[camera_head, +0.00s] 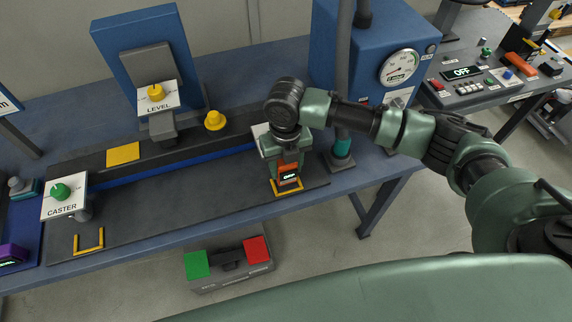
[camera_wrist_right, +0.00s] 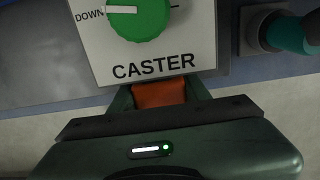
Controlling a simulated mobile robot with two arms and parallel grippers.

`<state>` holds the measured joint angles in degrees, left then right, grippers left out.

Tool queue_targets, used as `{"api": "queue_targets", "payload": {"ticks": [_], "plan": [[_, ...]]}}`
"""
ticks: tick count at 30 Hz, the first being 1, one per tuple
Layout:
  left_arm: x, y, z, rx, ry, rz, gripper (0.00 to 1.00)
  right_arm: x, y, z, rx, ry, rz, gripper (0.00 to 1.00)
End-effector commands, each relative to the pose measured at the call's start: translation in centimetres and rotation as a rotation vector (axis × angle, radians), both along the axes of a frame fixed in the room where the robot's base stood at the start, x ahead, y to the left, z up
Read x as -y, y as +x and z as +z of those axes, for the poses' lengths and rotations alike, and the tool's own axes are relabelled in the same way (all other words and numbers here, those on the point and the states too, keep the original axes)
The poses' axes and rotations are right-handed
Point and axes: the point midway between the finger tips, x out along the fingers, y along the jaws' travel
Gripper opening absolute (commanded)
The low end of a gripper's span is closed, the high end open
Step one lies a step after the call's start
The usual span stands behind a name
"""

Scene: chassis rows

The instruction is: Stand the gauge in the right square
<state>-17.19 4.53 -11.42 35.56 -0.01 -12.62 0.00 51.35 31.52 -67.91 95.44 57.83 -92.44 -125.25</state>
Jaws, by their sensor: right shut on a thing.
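The gauge (camera_head: 288,172) is an orange block with a small lit display. My right gripper (camera_head: 288,157) is shut on it from above and holds it upright at the right square (camera_head: 287,192), a yellow outline near the bench's front edge. The gauge covers much of that square; I cannot tell whether it touches the bench or hangs just above. In the right wrist view, the gauge's orange top (camera_wrist_right: 160,94) shows between the fingers. Another yellow outline (camera_head: 89,248) lies empty at the left. My left gripper is not in view.
A white CASTER panel with a green knob (camera_wrist_right: 142,20) stands close behind the gripper. Another CASTER panel (camera_head: 62,206), a LEVEL panel (camera_head: 157,97), a yellow knob (camera_head: 215,121) and a blue cabinet with a dial (camera_head: 398,68) stand around. A purple device (camera_head: 12,256) sits far left.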

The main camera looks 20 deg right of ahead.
Motion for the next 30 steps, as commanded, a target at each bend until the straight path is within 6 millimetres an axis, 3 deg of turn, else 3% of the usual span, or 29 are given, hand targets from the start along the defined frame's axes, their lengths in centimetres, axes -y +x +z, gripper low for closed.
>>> {"api": "queue_targets", "payload": {"ticks": [30], "plan": [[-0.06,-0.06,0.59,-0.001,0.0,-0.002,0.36,-0.04,0.02,-0.39,0.0,0.001,0.0,0.0]]}}
